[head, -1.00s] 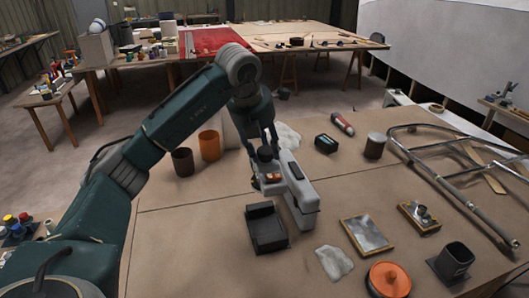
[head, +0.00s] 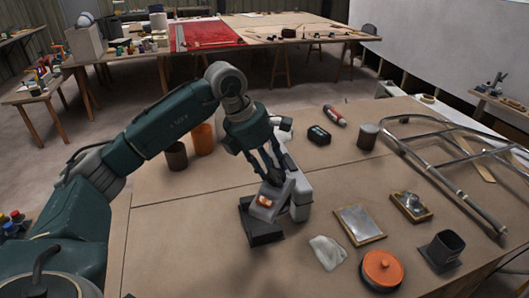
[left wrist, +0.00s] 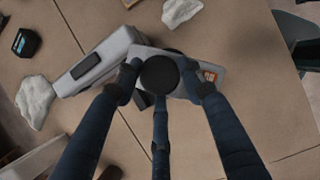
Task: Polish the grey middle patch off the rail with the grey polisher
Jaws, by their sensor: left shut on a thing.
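My left gripper (head: 272,180) is shut on the grey polisher (head: 276,192), which has an orange switch. The polisher is tilted above a black cradle (head: 262,240) and hides part of it; I cannot tell if they touch. In the left wrist view my fingers (left wrist: 160,98) close around the polisher (left wrist: 182,68), under a dark round knob. The rail (head: 455,195) seems to be part of the metal tube frame on the table's right side. I cannot make out a grey patch on it. My right gripper is not in view.
A pale grey box (head: 300,200) stands close beside the polisher. A framed plate (head: 359,225), a white rag (head: 327,252), an orange-lidded tin (head: 382,268) and a dark square cup (head: 443,248) lie to the right. Brown (head: 176,156) and orange (head: 203,140) cups stand behind.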

